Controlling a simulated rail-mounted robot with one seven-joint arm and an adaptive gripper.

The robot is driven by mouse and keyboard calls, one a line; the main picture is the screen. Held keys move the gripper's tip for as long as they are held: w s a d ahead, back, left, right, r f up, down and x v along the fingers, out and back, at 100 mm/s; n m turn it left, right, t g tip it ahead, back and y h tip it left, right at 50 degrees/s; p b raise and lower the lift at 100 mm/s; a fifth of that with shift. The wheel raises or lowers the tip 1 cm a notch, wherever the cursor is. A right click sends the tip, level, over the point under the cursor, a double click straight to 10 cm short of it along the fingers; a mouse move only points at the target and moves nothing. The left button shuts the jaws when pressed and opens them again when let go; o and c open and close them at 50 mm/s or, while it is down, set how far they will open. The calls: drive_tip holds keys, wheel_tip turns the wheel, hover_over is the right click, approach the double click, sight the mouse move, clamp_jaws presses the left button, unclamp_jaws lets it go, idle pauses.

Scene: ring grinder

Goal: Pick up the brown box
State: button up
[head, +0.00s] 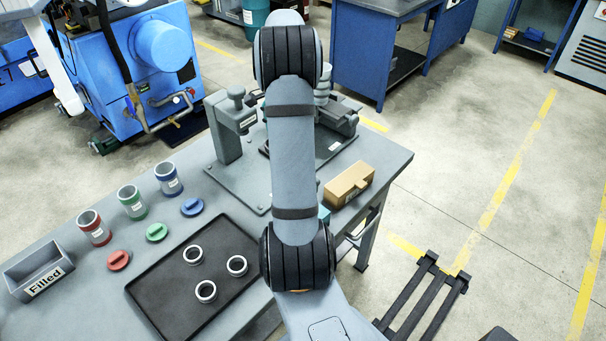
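The brown box (348,187) sits on the grey workbench (390,160) near its right edge, just right of my arm. It is a tan-brown block with a small protruding piece on its front side. It stands apart from my arm in the picture, and nothing visible is holding it. My arm runs up the middle of the view and covers part of the bench. I cannot make out my gripper; its fingers do not show in this view.
A grey machine fixture (229,130) stands behind my arm. A small teal object (324,213) is partly hidden beside the arm. A black tray (165,290) holds three rings. Left are jars, coloured lids and a "Filled" bin (38,272). Floor right of the bench is mostly open.

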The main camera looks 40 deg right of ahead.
sight(348, 184)
drive_tip(key=s+d+f+m+b, duration=0.1)
drive_tip(key=s+d+f, duration=0.2)
drive_tip(key=s, duration=0.1)
drive_tip(key=s+d+f+m+b, duration=0.1)
drive_tip(key=s+d+f, duration=0.2)
drive_tip(key=s+d, duration=0.1)
drive_tip(key=s+d+f+m+g+y+b, duration=0.1)
drive_tip(key=s+d+f+b, duration=0.1)
drive_tip(key=s+d+f, duration=0.2)
wheel_tip(348, 184, down, 4)
drive_tip(key=shift+s+r+m, duration=0.1)
drive_tip(key=shift+r+m, duration=0.15)
drive_tip(key=shift+m, duration=0.05)
drive_tip(key=shift+s+d+f+p, duration=0.15)
drive_tip(key=shift+f+p, duration=0.3)
drive_tip(key=shift+f, duration=0.5)
wheel_tip(348, 184, down, 4)
drive_tip(key=shift+d+f+p, duration=0.15)
drive_tip(key=shift+p, duration=0.35)
drive_tip(key=shift+c, duration=0.2)
drive_tip(key=c, duration=1.1)
drive_tip(key=shift+c, duration=0.6)
